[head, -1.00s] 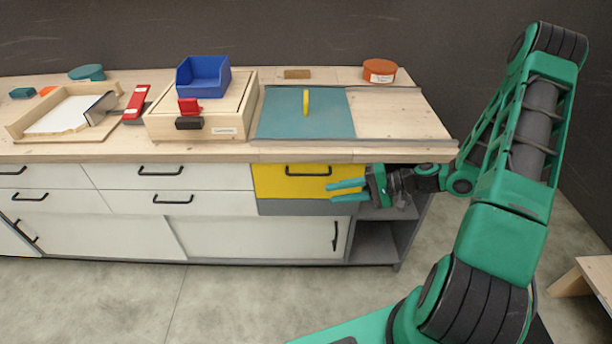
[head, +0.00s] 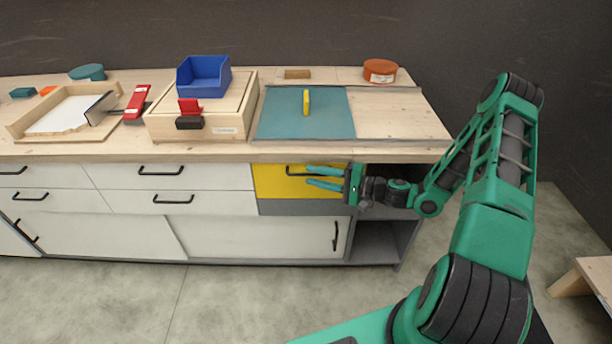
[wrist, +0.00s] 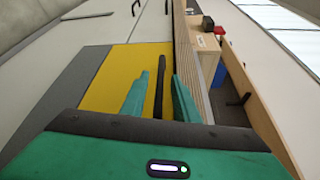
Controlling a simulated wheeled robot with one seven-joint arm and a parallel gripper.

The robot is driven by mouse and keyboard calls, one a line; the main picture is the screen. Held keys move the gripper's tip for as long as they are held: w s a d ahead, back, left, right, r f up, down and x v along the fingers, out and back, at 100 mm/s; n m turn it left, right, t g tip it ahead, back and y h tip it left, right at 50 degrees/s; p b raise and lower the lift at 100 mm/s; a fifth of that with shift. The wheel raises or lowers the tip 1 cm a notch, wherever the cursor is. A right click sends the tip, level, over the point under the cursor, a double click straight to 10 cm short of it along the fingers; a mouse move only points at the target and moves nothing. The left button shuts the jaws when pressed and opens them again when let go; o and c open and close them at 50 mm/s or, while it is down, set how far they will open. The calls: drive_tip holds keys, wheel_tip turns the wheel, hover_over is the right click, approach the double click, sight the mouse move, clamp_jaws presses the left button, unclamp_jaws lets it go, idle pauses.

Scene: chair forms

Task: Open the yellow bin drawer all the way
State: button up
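The yellow bin drawer (head: 267,182) is in the front of the workbench, below the worktop, and looks shut. It also shows in the wrist view (wrist: 107,88). Its black bar handle (head: 291,171) is partly hidden by my fingers in the head view. My gripper (head: 309,177) is in front of the drawer, with its two green fingers apart and nothing held. In the wrist view the handle (wrist: 158,88) appears between the two fingers. I cannot tell whether either finger touches it.
The worktop edge (head: 330,154) runs just above my gripper. White drawers (head: 221,177) are to the left and an open grey shelf (head: 375,243) is below right. A wooden box (head: 222,119) and a teal panel (head: 290,122) lie on top. The floor in front is clear.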

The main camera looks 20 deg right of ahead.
drive_tip(key=shift+x, duration=1.45)
clamp_jaws()
drive_tip(key=shift+s+a, duration=0.1)
